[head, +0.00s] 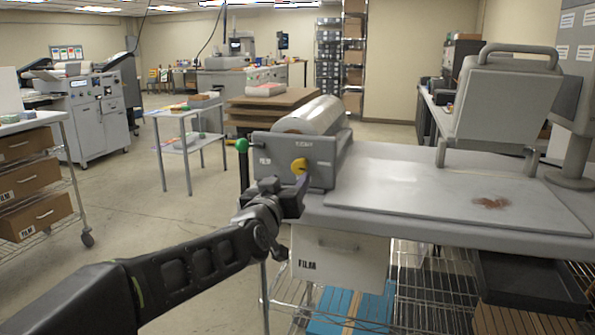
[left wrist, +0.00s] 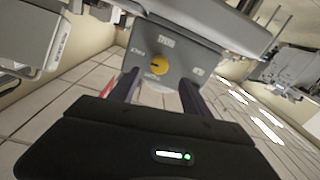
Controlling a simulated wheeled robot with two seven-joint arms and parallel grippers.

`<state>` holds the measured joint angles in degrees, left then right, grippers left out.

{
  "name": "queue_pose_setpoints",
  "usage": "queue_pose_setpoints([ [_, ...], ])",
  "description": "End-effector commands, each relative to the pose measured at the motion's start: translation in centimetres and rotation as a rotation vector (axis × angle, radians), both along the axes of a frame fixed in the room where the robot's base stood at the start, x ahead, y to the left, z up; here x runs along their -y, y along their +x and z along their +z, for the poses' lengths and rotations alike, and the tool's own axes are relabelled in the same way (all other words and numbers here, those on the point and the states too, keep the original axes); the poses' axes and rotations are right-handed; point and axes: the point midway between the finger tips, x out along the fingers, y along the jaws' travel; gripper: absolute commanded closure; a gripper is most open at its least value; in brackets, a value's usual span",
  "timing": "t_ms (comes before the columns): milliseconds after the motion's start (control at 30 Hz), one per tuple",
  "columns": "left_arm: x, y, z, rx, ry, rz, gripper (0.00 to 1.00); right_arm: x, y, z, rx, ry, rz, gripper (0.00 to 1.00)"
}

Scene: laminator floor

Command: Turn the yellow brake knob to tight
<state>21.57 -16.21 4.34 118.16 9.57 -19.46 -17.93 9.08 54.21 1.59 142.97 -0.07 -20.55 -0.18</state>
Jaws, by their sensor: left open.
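The yellow brake knob (head: 299,166) sits on the grey end plate (head: 263,147) of the film roll unit, at the near left end of the table. In the left wrist view the knob (left wrist: 159,64) shows in front of the fingers, with a dark mark on its face and small labels around it, too small to read surely. My left gripper (head: 290,190) is just below and in front of the knob. In the left wrist view its two fingers (left wrist: 155,90) are apart, with nothing between them, and the knob is beyond them. My right gripper is not in view.
A green ball-ended lever (head: 241,145) stands left of the plate. The film roll (head: 312,116) lies behind it. The grey table (head: 400,190) extends right, with a tilted grey guard (head: 505,100) on it. Floor to the left is open.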

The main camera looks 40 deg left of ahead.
Motion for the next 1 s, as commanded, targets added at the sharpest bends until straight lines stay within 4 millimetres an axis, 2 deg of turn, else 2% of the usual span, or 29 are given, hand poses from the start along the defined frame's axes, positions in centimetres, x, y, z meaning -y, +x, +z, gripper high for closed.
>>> queue_pose_setpoints([
  [167,-0.4,1.1,0.0,-0.001,0.000,-0.001,0.44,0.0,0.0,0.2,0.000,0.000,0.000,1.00],
  [600,-2.6,6.8,0.0,-0.001,0.000,0.000,0.44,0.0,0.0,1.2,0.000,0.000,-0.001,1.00],
  [933,-2.8,7.2,0.0,0.000,0.000,-0.001,0.44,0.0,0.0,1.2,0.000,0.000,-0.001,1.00],
  [1000,-2.8,7.2,0.0,0.000,0.000,-0.001,0.48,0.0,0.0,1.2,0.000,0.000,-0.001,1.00],
])
